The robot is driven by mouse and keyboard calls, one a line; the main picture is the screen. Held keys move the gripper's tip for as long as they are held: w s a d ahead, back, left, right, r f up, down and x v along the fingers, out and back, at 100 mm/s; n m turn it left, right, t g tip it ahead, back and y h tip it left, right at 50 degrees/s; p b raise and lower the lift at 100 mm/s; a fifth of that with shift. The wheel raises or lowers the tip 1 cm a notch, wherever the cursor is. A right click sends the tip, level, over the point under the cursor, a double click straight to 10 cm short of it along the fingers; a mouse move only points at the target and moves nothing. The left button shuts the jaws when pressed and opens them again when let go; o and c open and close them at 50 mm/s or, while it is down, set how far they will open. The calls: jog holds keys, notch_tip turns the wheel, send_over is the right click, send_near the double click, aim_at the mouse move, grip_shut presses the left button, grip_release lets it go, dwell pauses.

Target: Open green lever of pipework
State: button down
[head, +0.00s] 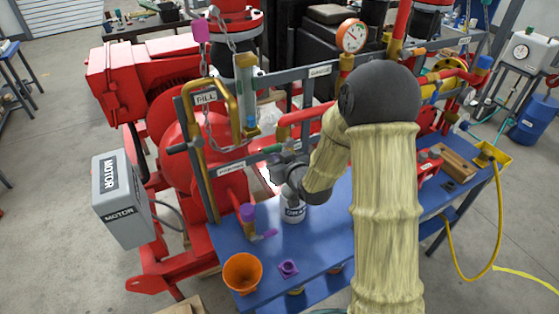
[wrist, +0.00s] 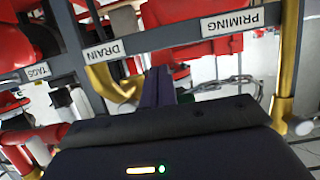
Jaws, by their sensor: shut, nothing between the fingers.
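The pipework runs along a grey frame (head: 290,75) above the blue bench. A small dark green bar (head: 177,149), which may be the green lever, sticks out at the frame's left post in the head view. I cannot make out a green lever in the wrist view. My gripper (head: 270,158) is in front of the frame, to the right of that green bar and apart from it. In the wrist view its fingers (wrist: 159,86) are together and empty, pointing at the rail between the DRAIN label (wrist: 103,51) and the PRIMING label (wrist: 230,21).
A grey MOTOR box (head: 120,200) stands left.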

aim_at(271, 147)
jog(key=shift+w+a+r+p, duration=0.35)
jog(key=shift+a+r+p, duration=0.3)
jog(key=shift+p, duration=0.45)
jog(key=shift+r+p, duration=1.55)
jog(key=shift+p, duration=0.05)
jog(key=shift+w+d+r+p, duration=0.15)
jog(key=shift+d+r+p, duration=0.15)
jog(key=shift+r, duration=0.4)
jog(key=shift+w+d+r+p, duration=0.1)
jog(key=shift+d+r+p, duration=0.2)
jog(key=shift+r, duration=0.35)
jog(key=shift+w+d+r+p, duration=0.35)
jog(key=shift+d+r, duration=0.4)
jog(key=shift+d, duration=0.15)
jog(key=shift+s+a+b, duration=0.25)
jog(key=shift+a+b, duration=0.25)
jog(key=shift+a, duration=0.1)
